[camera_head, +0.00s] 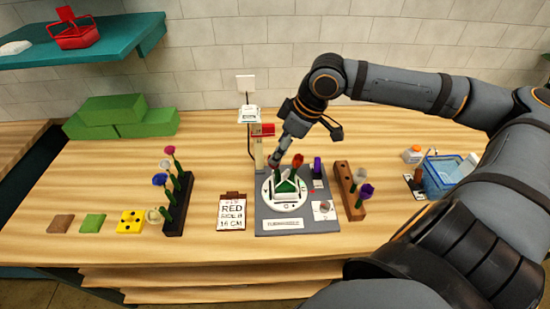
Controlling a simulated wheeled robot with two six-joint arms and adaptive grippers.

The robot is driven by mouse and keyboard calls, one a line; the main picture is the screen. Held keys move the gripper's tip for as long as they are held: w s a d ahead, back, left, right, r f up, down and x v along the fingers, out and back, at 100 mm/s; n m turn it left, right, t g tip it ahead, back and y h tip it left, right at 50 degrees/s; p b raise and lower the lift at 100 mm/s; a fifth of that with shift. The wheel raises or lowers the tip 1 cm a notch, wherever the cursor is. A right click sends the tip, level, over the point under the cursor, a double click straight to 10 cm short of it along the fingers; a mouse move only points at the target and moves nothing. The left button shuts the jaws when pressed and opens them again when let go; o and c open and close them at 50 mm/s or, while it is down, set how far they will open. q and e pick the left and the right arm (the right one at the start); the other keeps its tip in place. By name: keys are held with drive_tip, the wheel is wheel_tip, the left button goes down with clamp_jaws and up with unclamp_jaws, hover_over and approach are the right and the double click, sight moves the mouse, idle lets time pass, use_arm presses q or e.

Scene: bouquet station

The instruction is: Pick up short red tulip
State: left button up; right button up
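A red tulip (297,161) stands upright in the green-and-white holder (286,188) on the round white plate (270,200) of the grey station board. My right gripper (278,158) points down just left of this red bloom, above the holder's back. A second small red patch shows by the gripper's fingers, too small to identify. I cannot tell whether the fingers are apart or hold a stem. My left gripper is out of view.
A dark rack (179,205) with several flowers stands left, and a brown rack (350,190) with white and purple flowers stands right. A post with a white box (249,115) rises behind the board. A blue basket (445,178) sits far right.

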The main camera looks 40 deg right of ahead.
sight(277, 172)
drive_tip(key=shift+w+f+p, duration=0.1)
drive_tip(key=shift+f+p, duration=0.4)
drive_tip(key=shift+p, duration=0.05)
drive_tip(key=x, duration=0.3)
drive_tip(key=shift+d+b, duration=0.2)
drive_tip(key=shift+b, duration=0.1)
drive_tip(key=shift+w+a+f, duration=0.2)
drive_tip(key=shift+w+f, duration=0.15)
drive_tip(key=shift+f, duration=0.15)
drive_tip(key=c, duration=0.9)
